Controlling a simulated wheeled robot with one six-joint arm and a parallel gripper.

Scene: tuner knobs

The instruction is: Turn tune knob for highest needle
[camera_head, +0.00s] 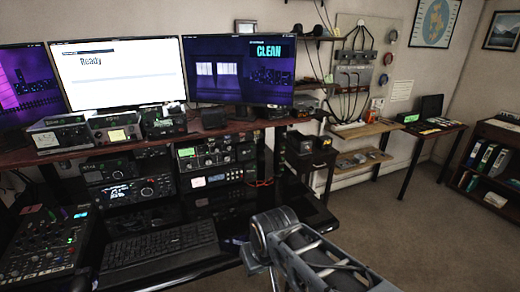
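Several radio units with small knobs stand on the desk. A wide black radio (131,192) has a lit display and a larger round knob (147,191). Another radio stack (216,165) stands to its right with lit green and white panels. On the shelf above sit three small boxes, the left box (59,134), the middle box (115,127) and the right box (163,121), with faces too small to read. I cannot tell which knob is the tune knob, and no needle is readable. My arm reaches in from the lower right, well short of the radios; my gripper's fingertips do not show.
A keyboard (160,244) lies before the radios, with a mixer (45,246) at left. Monitors stand above; one reads "Ready" (118,72), another reads "CLEAN" (238,70). The shelf edge (160,140) overhangs the radios. Open carpet (420,215) lies to the right.

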